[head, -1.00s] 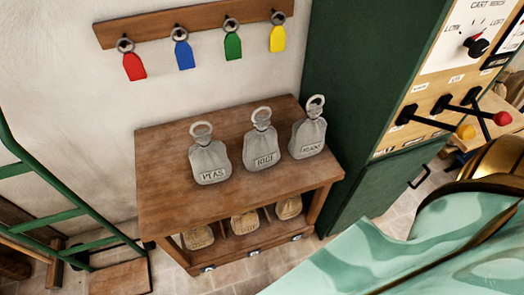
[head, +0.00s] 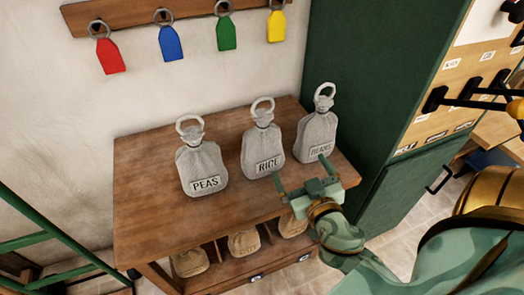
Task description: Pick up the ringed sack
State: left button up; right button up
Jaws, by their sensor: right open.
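Three grey sacks, each with a pale ring on top, stand upright on the wooden table (head: 145,210). The sack labelled PEAS (head: 200,163) is on the left, RICE (head: 262,145) in the middle and BEANS (head: 318,132) on the right. My right gripper (head: 300,171) is open and empty at the table's front right. Its fingers point towards the sacks, one finger near the lower right of RICE and the other in front of the lower part of BEANS. I cannot tell whether it touches either. My left gripper is not in view.
Tan sacks (head: 244,242) sit in the shelf below the tabletop. A green cabinet (head: 365,60) with levers stands close on the right. A peg rail (head: 200,14) with coloured tags hangs on the wall. Green railing (head: 30,240) is at the left. The tabletop's left part is clear.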

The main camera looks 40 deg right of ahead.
aim_at(266, 136)
jog(key=w+y, duration=0.1)
jog(key=w, duration=0.3)
jog(key=w+t+y+p, duration=0.1)
jog(key=w, duration=0.3)
jog(key=w+t+y+p, duration=0.1)
jog(key=w, duration=0.3)
jog(key=shift+w+a+r, duration=0.2)
jog(key=shift+r, duration=0.2)
jog(key=shift+w+d+r+p, duration=0.15)
jog(key=shift+w+p, duration=0.15)
jog(key=shift+w, duration=0.3)
jog(key=w, duration=0.2)
jog(key=w+d, duration=0.1)
jog(key=w, duration=0.1)
jog(key=shift+w, duration=0.15)
jog(key=shift+r, duration=0.1)
jog(key=c, duration=1.9)
jog(key=shift+r, duration=0.1)
jog(key=shift+c, duration=1.2)
